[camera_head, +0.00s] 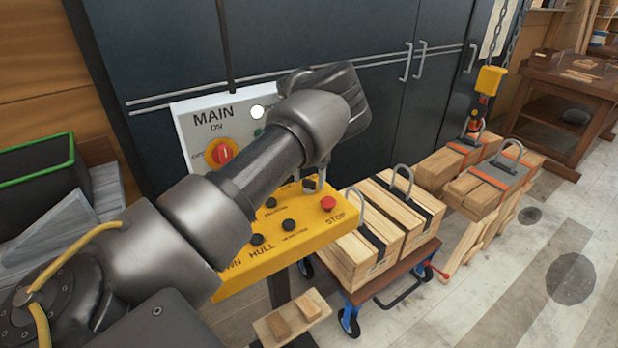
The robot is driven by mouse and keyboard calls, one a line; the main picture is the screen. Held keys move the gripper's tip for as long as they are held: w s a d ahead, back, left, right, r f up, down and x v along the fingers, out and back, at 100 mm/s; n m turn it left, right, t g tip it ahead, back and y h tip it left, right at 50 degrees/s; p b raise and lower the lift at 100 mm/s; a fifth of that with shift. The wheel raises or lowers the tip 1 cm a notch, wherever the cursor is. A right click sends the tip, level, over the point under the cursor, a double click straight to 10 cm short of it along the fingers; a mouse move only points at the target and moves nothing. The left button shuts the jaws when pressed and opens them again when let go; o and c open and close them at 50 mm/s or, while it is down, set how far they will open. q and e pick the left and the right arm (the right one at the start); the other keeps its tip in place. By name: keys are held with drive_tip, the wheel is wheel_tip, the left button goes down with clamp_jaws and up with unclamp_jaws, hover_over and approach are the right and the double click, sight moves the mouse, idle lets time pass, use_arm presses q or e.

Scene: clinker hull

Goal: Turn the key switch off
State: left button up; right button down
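A yellow control panel (322,222) with black buttons and a red STOP button (328,203) stands in the middle. Behind it is a white board (188,120) marked MAIN and ON, with a red rotary switch (222,154) on a yellow disc. I cannot make out a key switch for certain; my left arm covers part of both panels. My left gripper (315,178) is mostly hidden behind my wrist, with a small grey part showing just above the yellow panel's back edge. I cannot tell whether it is open or touching anything. My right gripper is not in view.
A blue-wheeled cart (392,281) with strapped timber (372,232) stands right of the panel. More timber (490,187) lies beyond, near a yellow hoist hook block (491,79). Dark cabinets (390,90) close off the back.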

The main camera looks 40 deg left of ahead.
sight(309, 181)
use_arm(q)
wheel_tip(309, 181, up, 11)
drive_tip(key=b, duration=0.2)
idle(0.5)
drive_tip(key=shift+s+f, duration=0.1)
drive_tip(key=shift+f, duration=0.1)
